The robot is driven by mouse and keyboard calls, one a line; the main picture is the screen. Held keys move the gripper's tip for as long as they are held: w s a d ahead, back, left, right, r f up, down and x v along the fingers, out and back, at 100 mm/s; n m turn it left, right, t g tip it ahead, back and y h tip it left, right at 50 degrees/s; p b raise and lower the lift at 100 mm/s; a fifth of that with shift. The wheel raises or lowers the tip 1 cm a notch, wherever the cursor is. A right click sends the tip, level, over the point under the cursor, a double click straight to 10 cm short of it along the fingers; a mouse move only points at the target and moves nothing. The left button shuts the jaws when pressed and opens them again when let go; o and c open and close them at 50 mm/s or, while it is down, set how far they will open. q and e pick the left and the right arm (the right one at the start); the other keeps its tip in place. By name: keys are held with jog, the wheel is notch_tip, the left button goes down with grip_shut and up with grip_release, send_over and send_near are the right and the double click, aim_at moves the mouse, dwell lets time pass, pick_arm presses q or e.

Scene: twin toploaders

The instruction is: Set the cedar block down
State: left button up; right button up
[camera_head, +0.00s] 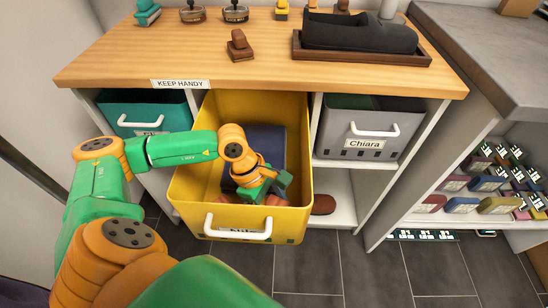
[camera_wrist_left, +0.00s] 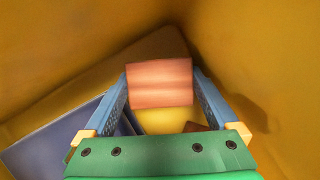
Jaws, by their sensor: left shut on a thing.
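The cedar block (camera_wrist_left: 160,75), pinkish brown with wood grain, is between the two blue fingers of my left gripper (camera_wrist_left: 160,95) in the left wrist view. The gripper is shut on it. In the head view my left gripper (camera_head: 276,188) reaches down inside the pulled-out yellow bin (camera_head: 188,195). The block is mostly hidden there by the gripper. I cannot tell whether it touches the bin floor. My right gripper is not in view.
A dark blue-grey item (camera_head: 266,142) lies in the bin; it also shows in the left wrist view (camera_wrist_left: 60,145). A yellow item (camera_wrist_left: 168,121) is below the block. A teal bin (camera_head: 120,103) and grey bin (camera_head: 350,145) flank the yellow one, under the wooden top (camera_head: 180,50).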

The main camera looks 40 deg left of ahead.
pick_arm(q)
jog(key=shift+f, duration=0.55)
jog(key=shift+f, duration=0.15)
jog(key=o, duration=1.2)
jog(key=shift+c, duration=0.2)
jog(key=shift+r, duration=0.4)
jog(key=p+v, duration=0.1)
jog(key=v, duration=1)
jog(key=shift+a+r+p, duration=0.15)
jog(key=shift+r+p, duration=0.15)
